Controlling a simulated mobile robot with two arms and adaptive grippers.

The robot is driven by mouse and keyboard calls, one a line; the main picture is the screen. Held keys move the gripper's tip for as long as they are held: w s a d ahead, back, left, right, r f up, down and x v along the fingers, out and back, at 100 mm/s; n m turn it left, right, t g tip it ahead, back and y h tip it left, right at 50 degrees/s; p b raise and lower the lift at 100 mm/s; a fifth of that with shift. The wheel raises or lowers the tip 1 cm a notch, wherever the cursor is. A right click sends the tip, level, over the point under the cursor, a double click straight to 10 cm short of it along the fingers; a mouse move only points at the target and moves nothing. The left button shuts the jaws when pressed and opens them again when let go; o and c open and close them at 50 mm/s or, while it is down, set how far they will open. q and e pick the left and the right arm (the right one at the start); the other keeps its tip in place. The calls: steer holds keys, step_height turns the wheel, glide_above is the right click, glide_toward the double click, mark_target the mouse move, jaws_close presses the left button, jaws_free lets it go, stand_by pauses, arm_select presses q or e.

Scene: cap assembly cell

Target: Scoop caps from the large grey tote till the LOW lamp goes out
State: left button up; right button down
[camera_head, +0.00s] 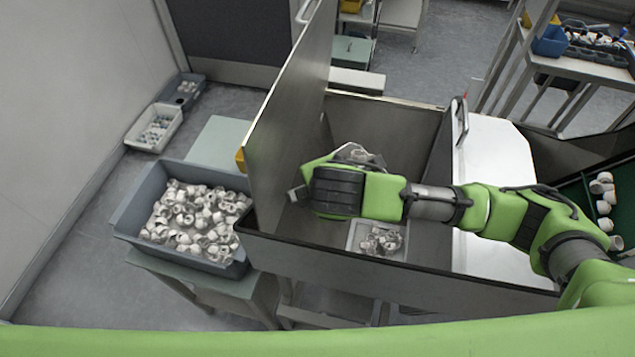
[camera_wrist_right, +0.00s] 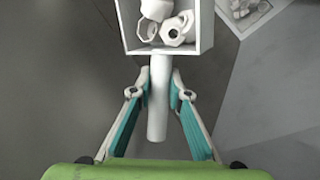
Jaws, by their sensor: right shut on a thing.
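The large grey tote (camera_head: 128,212) stands at the left, holding many white caps (camera_head: 195,215). My right gripper (camera_wrist_right: 158,92) is shut on the handle (camera_wrist_right: 159,110) of a scoop. The scoop (camera_wrist_right: 209,28) has several white caps (camera_wrist_right: 165,22) in it. I cannot make out the LOW lamp for sure. My left gripper is not in view.
The hopper (camera_head: 395,128) has a tall raised panel (camera_head: 285,115) between it and the tote. A pale-edged square with caps (camera_head: 380,240) lies low in the hopper. Small bins (camera_head: 153,128) stand on the floor at left. A green surface with caps (camera_head: 580,195) is at right.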

step_height(320, 180, down, 2)
steer(key=shift+f+b, duration=0.25)
steer(key=shift+b, duration=0.75)
steer(key=r+y, duration=0.1)
steer(key=w+d+r+g+y, duration=0.1)
steer(key=d+r+m+g+y, duration=0.1)
steer(key=r, duration=0.1)
steer(key=shift+w+d+r, duration=0.1)
steer(key=shift+w+d, duration=0.05)
steer(key=shift+d, duration=0.05)
steer(key=shift+w+d+r+m+g+y, duration=0.2)
steer(key=shift+r+m+g+y, duration=0.1)
steer(key=shift+r+y, duration=0.1)
steer(key=shift+w+d+r+g+y, duration=0.15)
steer(key=shift+d+r+y, duration=0.05)
steer(key=shift+r+y, duration=0.2)
steer(key=shift+w+d+r+g+y, duration=0.15)
steer(key=shift+r+y, duration=0.15)
steer(key=shift+r, duration=0.15)
steer(key=w+d+r+m+g+y, duration=0.2)
steer(key=w+d+r+y, duration=0.1)
steer(key=d+r+y, duration=0.1)
steer(key=shift+w+d+r+y, duration=0.35)
steer(key=shift+d+y, duration=0.15)
steer(key=shift+d, duration=0.6)
